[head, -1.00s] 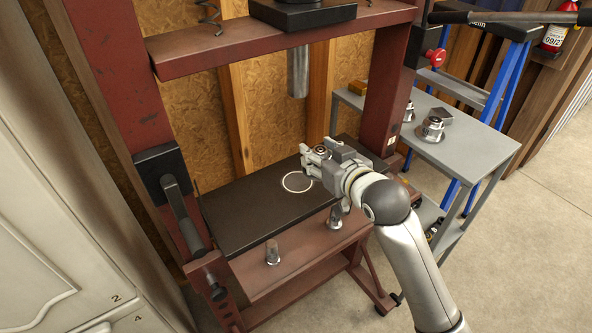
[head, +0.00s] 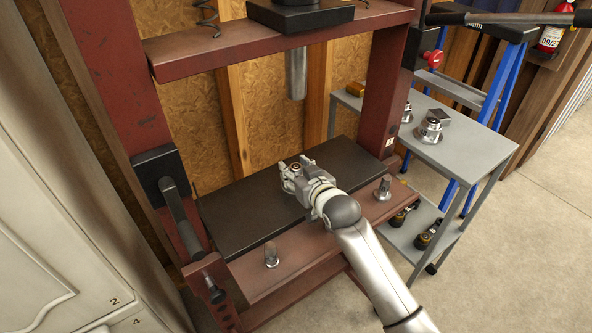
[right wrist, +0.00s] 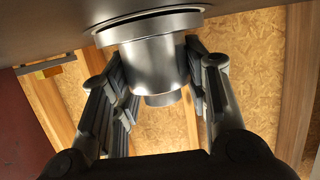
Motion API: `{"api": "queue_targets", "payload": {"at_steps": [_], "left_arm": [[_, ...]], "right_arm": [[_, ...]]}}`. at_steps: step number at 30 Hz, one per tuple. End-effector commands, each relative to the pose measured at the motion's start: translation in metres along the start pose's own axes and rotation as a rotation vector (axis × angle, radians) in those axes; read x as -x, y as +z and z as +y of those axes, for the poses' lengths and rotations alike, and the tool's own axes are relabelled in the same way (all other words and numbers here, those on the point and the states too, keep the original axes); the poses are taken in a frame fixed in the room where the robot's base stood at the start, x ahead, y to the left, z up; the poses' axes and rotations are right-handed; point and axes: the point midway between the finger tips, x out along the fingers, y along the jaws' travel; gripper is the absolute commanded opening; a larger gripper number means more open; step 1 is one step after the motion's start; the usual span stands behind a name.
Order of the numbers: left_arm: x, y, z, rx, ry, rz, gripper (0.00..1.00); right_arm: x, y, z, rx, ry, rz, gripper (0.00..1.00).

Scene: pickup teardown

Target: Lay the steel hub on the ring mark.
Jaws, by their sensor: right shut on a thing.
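The steel hub (right wrist: 155,62) fills the middle of the right wrist view, its wide flange against or very close to the dark press plate (right wrist: 50,35). I cannot tell whether it touches. My right gripper (right wrist: 158,85) has its fingers on both sides of the hub's barrel, shut on it. In the head view my right gripper (head: 290,178) is low over the black plate (head: 240,215), with the hub's top (head: 296,167) just showing between the fingers. The ring mark is hidden in the head view by the gripper and hub. My left gripper is out of view.
The press ram (head: 296,75) hangs above the plate. Steel pins stand on the front beam at left (head: 271,256) and right (head: 384,188). A grey cart (head: 465,150) at right carries a steel part (head: 432,128). The plate's left part is clear.

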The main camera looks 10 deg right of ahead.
Motion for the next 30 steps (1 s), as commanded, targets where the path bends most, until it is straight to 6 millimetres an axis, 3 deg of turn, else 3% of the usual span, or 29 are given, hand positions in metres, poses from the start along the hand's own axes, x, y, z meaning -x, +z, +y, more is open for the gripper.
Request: {"api": "queue_targets", "payload": {"at_steps": [11, 12, 17, 30], "left_arm": [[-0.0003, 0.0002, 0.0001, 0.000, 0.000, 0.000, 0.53], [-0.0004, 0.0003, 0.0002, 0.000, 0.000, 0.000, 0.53], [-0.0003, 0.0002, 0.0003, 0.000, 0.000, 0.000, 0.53], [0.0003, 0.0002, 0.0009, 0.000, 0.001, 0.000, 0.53]], "right_arm": [[-0.0006, -0.0002, -0.0003, 0.000, -0.001, 0.009, 0.00], [-0.0010, 0.0037, -0.0003, 0.000, 0.000, 0.001, 0.45], [-0.0009, 0.0035, -0.0003, 0.000, 0.000, 0.000, 0.64], [0.0047, 0.0013, -0.0001, 0.000, 0.000, 0.001, 0.64]]}}
